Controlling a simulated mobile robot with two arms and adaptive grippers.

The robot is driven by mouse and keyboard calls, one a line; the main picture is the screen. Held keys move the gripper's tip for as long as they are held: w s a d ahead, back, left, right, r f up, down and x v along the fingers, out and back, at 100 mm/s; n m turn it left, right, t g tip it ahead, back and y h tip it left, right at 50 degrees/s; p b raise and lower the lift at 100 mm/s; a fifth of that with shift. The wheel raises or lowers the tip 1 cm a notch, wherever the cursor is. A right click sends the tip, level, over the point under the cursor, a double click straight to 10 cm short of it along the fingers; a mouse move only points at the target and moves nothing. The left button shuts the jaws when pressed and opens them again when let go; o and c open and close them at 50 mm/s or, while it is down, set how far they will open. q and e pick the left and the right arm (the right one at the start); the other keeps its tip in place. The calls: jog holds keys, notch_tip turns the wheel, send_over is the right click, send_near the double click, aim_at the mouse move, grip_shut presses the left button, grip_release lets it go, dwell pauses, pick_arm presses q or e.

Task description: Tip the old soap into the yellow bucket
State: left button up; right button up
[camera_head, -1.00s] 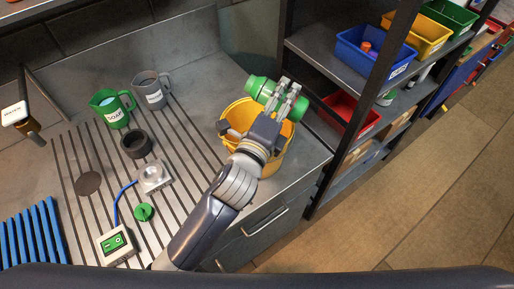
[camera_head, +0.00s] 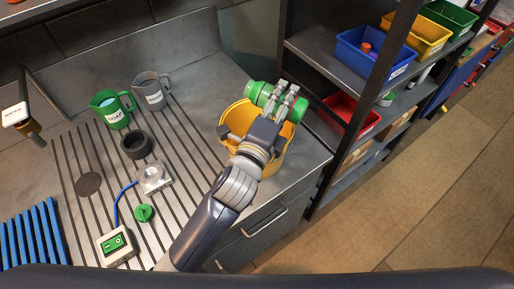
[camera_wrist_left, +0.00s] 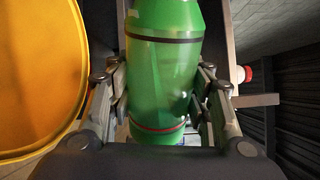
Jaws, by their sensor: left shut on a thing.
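The yellow bucket (camera_head: 238,117) stands at the right end of the grey counter. My left gripper (camera_head: 284,104) is shut around a green bottle (camera_head: 259,92) and holds it on its side above the bucket. One end of the bottle points to the upper left, the other to the lower right. In the left wrist view the green bottle (camera_wrist_left: 160,75) fills the space between the fingers, with a dark band and a red line around it. The bucket (camera_wrist_left: 38,75) is large at the left there. Bottle contents and any liquid cannot be seen. My right gripper is not in view.
On the ribbed drainboard stand a green soap jug (camera_head: 113,108), a grey jug (camera_head: 151,92), a black cup (camera_head: 135,145), a small scale (camera_head: 152,177), a green cap (camera_head: 143,213) and a switch box (camera_head: 115,245). A shelf with bins (camera_head: 370,52) stands right of the counter.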

pick_arm(q)
jog(key=shift+f+n, duration=0.3)
jog(key=shift+n, duration=0.4)
jog(key=shift+a, duration=0.1)
dwell(0.5)
jog(key=shift+n, duration=0.4)
dwell(0.5)
jog(key=shift+w+a+r+n+p, duration=0.1)
jog(key=shift+r+n+p, duration=0.2)
jog(key=shift+n+p, duration=0.1)
dwell(0.3)
